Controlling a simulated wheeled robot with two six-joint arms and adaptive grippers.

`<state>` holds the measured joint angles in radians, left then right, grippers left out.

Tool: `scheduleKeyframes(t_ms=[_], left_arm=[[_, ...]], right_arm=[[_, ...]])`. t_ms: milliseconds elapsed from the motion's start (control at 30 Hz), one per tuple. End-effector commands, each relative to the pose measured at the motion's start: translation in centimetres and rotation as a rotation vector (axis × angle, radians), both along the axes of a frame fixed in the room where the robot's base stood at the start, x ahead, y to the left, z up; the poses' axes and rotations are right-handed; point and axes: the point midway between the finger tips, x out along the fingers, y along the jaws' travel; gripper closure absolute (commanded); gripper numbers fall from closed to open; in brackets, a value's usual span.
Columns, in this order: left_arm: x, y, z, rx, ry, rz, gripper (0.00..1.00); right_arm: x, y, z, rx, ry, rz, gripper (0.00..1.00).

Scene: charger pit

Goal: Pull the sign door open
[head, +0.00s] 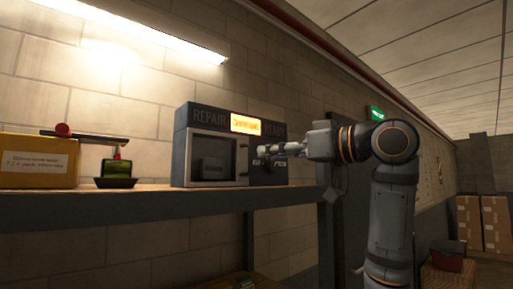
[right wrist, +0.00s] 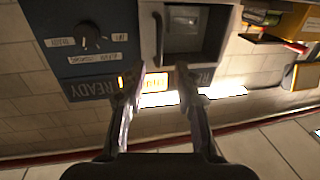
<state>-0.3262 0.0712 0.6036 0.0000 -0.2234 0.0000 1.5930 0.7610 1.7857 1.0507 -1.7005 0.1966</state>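The sign door (head: 217,158) is a pale-framed door with a dark window on the front of a blue-grey box (head: 181,145). It looks shut. Its upright handle (head: 243,160) is on its right side. In the right wrist view, which is turned over, the door (right wrist: 222,30) is at the top and the handle (right wrist: 158,38) hangs just beyond the fingertips. My right gripper (head: 264,151) is in front of the box, right of the handle. In the right wrist view its fingers (right wrist: 160,72) are spread and nothing is between them. My left gripper is not in view.
The box stands on a shelf (head: 120,212) and has a lit orange sign (head: 245,124) between REPAIR and READY. A knob (right wrist: 92,38) is on its dark panel. A yellow box (head: 40,165) and a small dark tray (head: 115,183) stand to the left.

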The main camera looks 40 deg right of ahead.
Motion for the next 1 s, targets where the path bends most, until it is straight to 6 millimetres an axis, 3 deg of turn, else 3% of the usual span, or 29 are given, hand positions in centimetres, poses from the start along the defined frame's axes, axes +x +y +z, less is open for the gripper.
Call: scheduleKeyframes(t_ms=[133,233,333,467,600,833,1000], left_arm=[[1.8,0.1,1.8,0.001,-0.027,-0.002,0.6],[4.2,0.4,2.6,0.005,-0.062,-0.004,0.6],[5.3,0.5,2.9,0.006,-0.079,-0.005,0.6],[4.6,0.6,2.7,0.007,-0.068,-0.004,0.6],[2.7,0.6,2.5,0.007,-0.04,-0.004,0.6],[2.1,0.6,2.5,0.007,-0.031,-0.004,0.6],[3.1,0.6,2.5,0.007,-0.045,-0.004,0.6]], right_arm=[[2.8,0.8,0.4,0.0,0.003,0.001,0.68],[4.0,1.2,0.3,0.0,0.002,0.001,0.68],[4.7,1.3,0.2,0.001,0.001,-0.001,0.68],[4.9,1.3,0.0,0.0,0.0,-0.001,0.68],[4.9,1.3,0.0,0.0,0.0,-0.001,0.68],[4.9,1.3,0.0,0.0,0.0,-0.001,0.98],[4.9,1.3,0.0,0.0,0.0,-0.001,1.0]])
